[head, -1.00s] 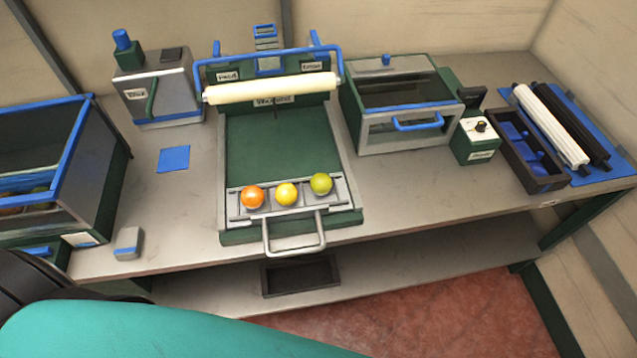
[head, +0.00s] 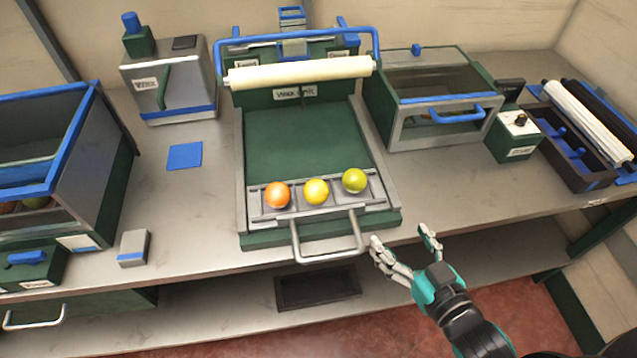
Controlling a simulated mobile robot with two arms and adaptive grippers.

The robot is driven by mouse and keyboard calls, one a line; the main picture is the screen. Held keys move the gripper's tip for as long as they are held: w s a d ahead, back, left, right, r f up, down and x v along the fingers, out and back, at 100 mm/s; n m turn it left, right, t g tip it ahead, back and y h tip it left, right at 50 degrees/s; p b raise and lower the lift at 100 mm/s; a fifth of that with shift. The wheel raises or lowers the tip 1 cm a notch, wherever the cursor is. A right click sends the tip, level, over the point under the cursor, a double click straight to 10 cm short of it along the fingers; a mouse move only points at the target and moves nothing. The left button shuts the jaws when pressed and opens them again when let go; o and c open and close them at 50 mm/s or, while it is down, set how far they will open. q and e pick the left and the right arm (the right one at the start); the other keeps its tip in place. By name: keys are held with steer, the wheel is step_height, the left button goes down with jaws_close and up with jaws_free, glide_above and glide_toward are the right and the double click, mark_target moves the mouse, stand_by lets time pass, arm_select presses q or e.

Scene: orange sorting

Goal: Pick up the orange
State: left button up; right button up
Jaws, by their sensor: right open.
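The orange (head: 277,195) sits in the left compartment of a metal holder at the front of the green tray machine (head: 306,145). A yellow fruit (head: 316,191) is in the middle compartment and a yellow-green fruit (head: 354,180) is in the right one. My right gripper (head: 405,243) is open and empty. It is in front of the table edge, to the right of the machine's front handle and apart from the fruits. My left gripper is not in view.
The machine's metal handle (head: 330,252) sticks out past the table's front edge. A blue-rimmed bin (head: 78,150) stands at the left and a glass-topped box (head: 425,95) at the right. A small grey block (head: 134,247) and a blue square (head: 185,156) lie on the table.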

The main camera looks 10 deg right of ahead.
step_height(320, 180, up, 3)
steer(key=a, duration=0.1)
steer(key=b, duration=0.5)
glide_toward(359, 182)
steer(key=f, duration=0.1)
steer(key=shift+t+y, duration=0.3)
steer(key=shift+t, duration=0.1)
steer(key=x, duration=0.5)
steer(key=shift+w+d+r, duration=0.1)
steer(key=shift+w, duration=0.2)
steer(key=x, duration=0.6)
steer(key=shift+w+p, duration=0.15)
steer(key=shift+p, duration=0.2)
steer(key=c, duration=1.3)
steer(key=shift+o, duration=0.2)
